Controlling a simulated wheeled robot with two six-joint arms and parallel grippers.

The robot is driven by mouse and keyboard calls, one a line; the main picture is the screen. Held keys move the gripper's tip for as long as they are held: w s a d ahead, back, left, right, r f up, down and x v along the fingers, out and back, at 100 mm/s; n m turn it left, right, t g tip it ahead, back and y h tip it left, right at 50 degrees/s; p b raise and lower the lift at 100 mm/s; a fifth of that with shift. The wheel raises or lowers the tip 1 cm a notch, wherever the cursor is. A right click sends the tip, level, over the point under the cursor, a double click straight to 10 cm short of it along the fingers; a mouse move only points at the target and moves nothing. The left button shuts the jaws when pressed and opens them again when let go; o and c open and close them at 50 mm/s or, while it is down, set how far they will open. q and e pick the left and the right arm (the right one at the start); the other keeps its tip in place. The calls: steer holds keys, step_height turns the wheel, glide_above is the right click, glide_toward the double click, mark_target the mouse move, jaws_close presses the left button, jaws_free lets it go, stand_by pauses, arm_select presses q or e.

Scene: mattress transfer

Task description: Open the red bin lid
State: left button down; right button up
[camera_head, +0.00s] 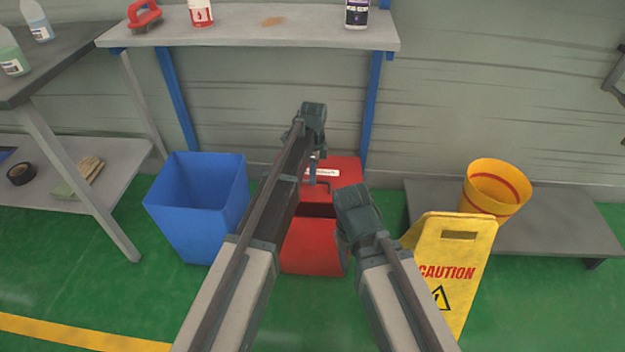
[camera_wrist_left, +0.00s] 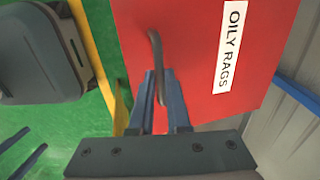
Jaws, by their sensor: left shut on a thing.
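The red bin (camera_head: 312,247) stands on the floor in the middle, partly hidden by my arms. Its red lid (camera_head: 346,166) has a white label, which reads "OILY RAGS" in the left wrist view (camera_wrist_left: 231,45). A dark band shows below the lid's front edge; I cannot tell if it is a gap. My left gripper (camera_head: 314,172) points down at the lid and is shut on its loop handle (camera_wrist_left: 156,45). My right gripper's wrist (camera_head: 356,210) is in front of the bin's right side. Its fingers (camera_wrist_left: 28,150) appear apart and empty at the left wrist view's lower left.
A blue open bin (camera_head: 197,220) stands left of the red bin. A yellow caution sign (camera_head: 452,262) and a yellow bucket (camera_head: 494,190) on a low grey platform (camera_head: 555,222) are at the right. A shelf (camera_head: 250,32) with bottles overhangs behind, near the wall.

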arm_select(q)
steer(key=w+r+p, duration=0.6)
steer(key=w+r, duration=0.1)
steer(key=r, duration=0.1)
steer(key=shift+r+p, duration=0.15)
steer(key=shift+p, duration=0.15)
steer(key=c, duration=1)
jaws_free()
steer(key=shift+w+f, duration=0.15)
steer(key=shift+f, duration=0.05)
steer(key=shift+o, duration=0.6)
steer(key=shift+s+r, duration=0.15)
steer(key=shift+s, duration=0.05)
